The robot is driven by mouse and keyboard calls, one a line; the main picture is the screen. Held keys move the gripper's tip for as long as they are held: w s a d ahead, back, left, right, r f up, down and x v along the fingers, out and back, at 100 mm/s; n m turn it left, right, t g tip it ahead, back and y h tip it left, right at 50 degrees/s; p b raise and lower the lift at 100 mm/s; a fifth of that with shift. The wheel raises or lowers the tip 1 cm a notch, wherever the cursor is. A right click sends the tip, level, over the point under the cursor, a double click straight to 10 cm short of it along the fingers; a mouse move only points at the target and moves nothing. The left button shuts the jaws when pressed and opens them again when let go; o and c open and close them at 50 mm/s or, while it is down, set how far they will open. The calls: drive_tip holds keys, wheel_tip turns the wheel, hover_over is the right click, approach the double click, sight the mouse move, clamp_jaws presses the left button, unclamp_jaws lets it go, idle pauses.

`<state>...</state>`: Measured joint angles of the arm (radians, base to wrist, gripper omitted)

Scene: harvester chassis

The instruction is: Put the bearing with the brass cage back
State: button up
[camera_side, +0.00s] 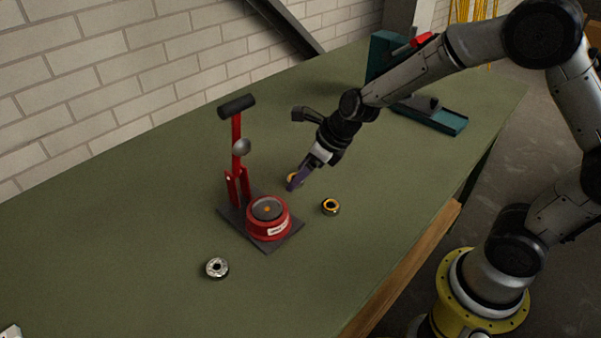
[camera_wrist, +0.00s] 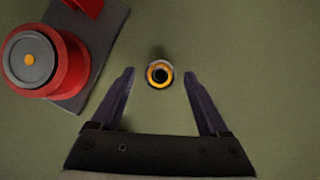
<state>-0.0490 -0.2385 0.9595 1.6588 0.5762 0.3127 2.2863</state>
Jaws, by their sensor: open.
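A small ring-shaped bearing with a brass-yellow ring and dark centre (camera_wrist: 159,74) lies on the green bench in the wrist view. It sits ahead of and between my two fingertips, apart from both. In the side view a brass-coloured ring (camera_side: 293,177) shows at my gripper (camera_side: 298,181), partly hidden by the fingers. My gripper is open and empty, pointing down at the bench, and it also shows in the wrist view (camera_wrist: 160,102). A second bearing with a yellow ring (camera_side: 331,206) lies to the right. A silver-grey bearing (camera_side: 216,267) lies at the front left.
A red lever tool (camera_side: 236,165) with a round red base (camera_side: 268,219) stands on a dark plate left of my gripper; its base also shows in the wrist view (camera_wrist: 68,72). A teal fixture (camera_side: 452,121) stands at the back right. The bench (camera_side: 110,230) is otherwise mostly clear.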

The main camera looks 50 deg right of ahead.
drive_tip(key=s+d+r+n, duration=0.3)
drive_tip(key=s+r+n, duration=0.5)
drive_tip(key=s+r, duration=0.45)
drive_tip(key=s+d+r+n+h, duration=0.2)
drive_tip(key=s+n, duration=1.1)
drive_tip(key=n, duration=1)
drive_tip(key=shift+s+d+r, duration=0.2)
drive_tip(key=shift+d+r, duration=0.2)
